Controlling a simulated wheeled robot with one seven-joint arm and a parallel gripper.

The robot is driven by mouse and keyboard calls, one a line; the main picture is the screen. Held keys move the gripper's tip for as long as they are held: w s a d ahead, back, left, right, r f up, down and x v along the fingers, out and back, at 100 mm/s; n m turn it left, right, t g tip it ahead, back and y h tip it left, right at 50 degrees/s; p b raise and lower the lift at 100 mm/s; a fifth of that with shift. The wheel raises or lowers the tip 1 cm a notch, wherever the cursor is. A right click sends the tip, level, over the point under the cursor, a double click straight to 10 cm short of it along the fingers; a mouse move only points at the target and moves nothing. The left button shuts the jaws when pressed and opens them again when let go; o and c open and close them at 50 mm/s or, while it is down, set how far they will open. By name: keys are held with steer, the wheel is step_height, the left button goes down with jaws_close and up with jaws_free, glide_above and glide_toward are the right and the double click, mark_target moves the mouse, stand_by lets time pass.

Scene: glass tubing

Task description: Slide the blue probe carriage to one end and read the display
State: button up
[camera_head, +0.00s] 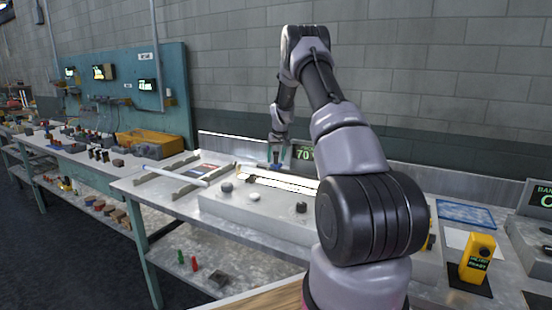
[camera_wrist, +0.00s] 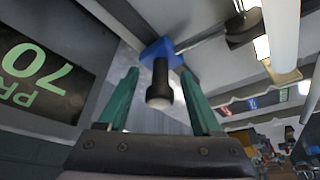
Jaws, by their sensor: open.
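The blue probe carriage (camera_wrist: 158,47) shows in the wrist view beyond my fingertips, with a black, pale-ended knob (camera_wrist: 160,85) sticking out toward the camera. My gripper (camera_wrist: 158,74) is open, with one green finger on each side of the knob. Gaps show between knob and fingers. The display (camera_wrist: 35,75) is at the left of the wrist view, upside down, reading 70 with partly cut-off letters. In the head view, the display (camera_head: 304,153) stands behind the bench apparatus and also shows 70, partly hidden by my arm. My gripper (camera_head: 277,163) is just left of it.
A bright glass tube (camera_head: 282,181) lies along the grey apparatus base (camera_head: 255,215), which carries several dark knobs. A yellow handheld meter (camera_head: 478,258) stands at the right. A yellow bin (camera_head: 150,143) sits on the far bench. My arm hides the bench's middle right.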

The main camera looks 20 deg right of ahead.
jaws_close()
stand_by(1.4)
